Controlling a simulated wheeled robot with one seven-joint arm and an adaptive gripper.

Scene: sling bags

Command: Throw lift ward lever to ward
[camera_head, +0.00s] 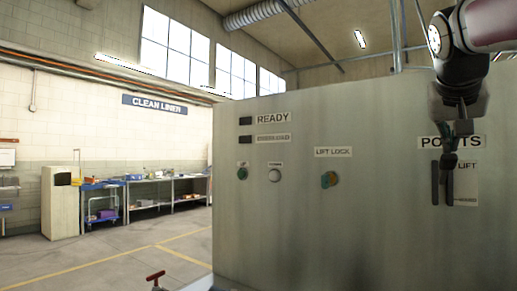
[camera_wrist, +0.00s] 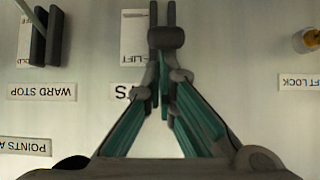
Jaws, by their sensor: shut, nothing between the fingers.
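The lift ward lever's plate (camera_head: 466,185) is at the right of the grey panel, with a "LIFT" label near its top and a partly legible label below. Two dark upright bars (camera_head: 442,184) stand beside it. In the wrist view, which is upside down, the plate (camera_wrist: 134,35) is beside a dark rounded knob (camera_wrist: 166,38) with two dark bars behind it. The knob is close to the "LIFT" label. My gripper (camera_wrist: 165,82) is shut and empty, its fingertips just short of the knob; contact cannot be told. In the head view my gripper (camera_head: 462,125) hangs before the panel.
A second pair of dark bars (camera_wrist: 45,36) with a rod is close by, near a "WARD STOP" label (camera_wrist: 42,91). A red handle (camera_head: 155,277) is low in front. Open floor lies left.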

